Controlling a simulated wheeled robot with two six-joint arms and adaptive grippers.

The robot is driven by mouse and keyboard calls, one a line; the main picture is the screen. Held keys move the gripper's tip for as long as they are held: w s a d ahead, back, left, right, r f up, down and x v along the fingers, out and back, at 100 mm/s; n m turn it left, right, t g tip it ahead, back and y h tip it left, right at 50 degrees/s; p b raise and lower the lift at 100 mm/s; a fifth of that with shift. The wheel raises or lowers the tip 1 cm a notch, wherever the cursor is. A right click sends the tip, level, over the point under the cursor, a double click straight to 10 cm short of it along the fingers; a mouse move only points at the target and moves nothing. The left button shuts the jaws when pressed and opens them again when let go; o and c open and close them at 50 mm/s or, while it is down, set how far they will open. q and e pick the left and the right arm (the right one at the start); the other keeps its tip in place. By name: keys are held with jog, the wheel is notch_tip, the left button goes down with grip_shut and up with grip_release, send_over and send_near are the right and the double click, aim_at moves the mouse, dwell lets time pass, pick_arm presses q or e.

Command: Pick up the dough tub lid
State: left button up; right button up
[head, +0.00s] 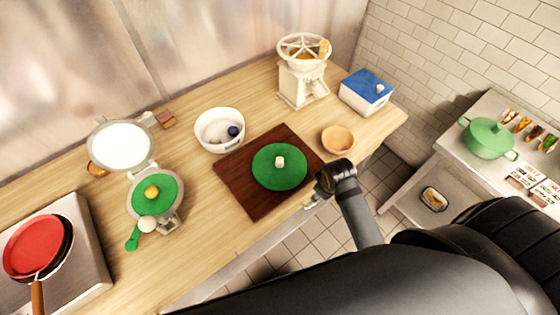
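A white square tub (360,97) stands at the right rear of the wooden counter. A blue lid (364,83) with a small pale knob (379,89) covers its top, and this fits the dough tub lid. My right arm comes in from the lower right. My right gripper (311,200) is small and partly hidden behind the dark wrist, near the counter's front edge and the right corner of the brown board. It is apart from the blue lid, and whether its fingers are open cannot be made out. My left gripper is not in view.
A brown board (252,206) carries a green disc (275,178) with a pale knob-like piece. A wooden bowl (337,140) lies between board and tub. A white grinder (301,85) stands just left of the tub. A white bowl (219,143) and an open press (170,216) are further left.

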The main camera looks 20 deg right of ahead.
jog(key=w+a+r+n, duration=0.1)
jog(key=w+r+n, duration=0.1)
jog(key=n, duration=0.1)
jog(key=w+a+r+n, duration=0.1)
jog(key=w+r+n, duration=0.1)
jog(key=n, duration=0.1)
jog(key=w+a+r+n+g, duration=0.1)
jog(key=w+r+n, duration=0.1)
jog(key=w+n, duration=0.1)
jog(key=shift+w+p, duration=0.1)
jog(key=shift+p, duration=0.2)
jog(key=w+a+r+n+g+y, duration=0.1)
jog(key=w+a+r+n+g, duration=0.1)
jog(key=w+a+r+n, duration=0.75)
jog(key=n+p, duration=0.1)
jog(key=n, duration=0.2)
send_over(279, 160)
jog(key=f, duration=0.9)
jog(key=shift+w+d, duration=0.2)
jog(key=shift+d, duration=0.15)
jog(key=f+p, duration=0.1)
jog(key=f, duration=0.1)
jog(key=f+p, duration=0.1)
jog(key=f, duration=0.1)
jog(key=shift+s+a+f, duration=0.15)
jog(key=shift+a+f, duration=0.05)
jog(key=shift+f, duration=0.4)
grip_shut()
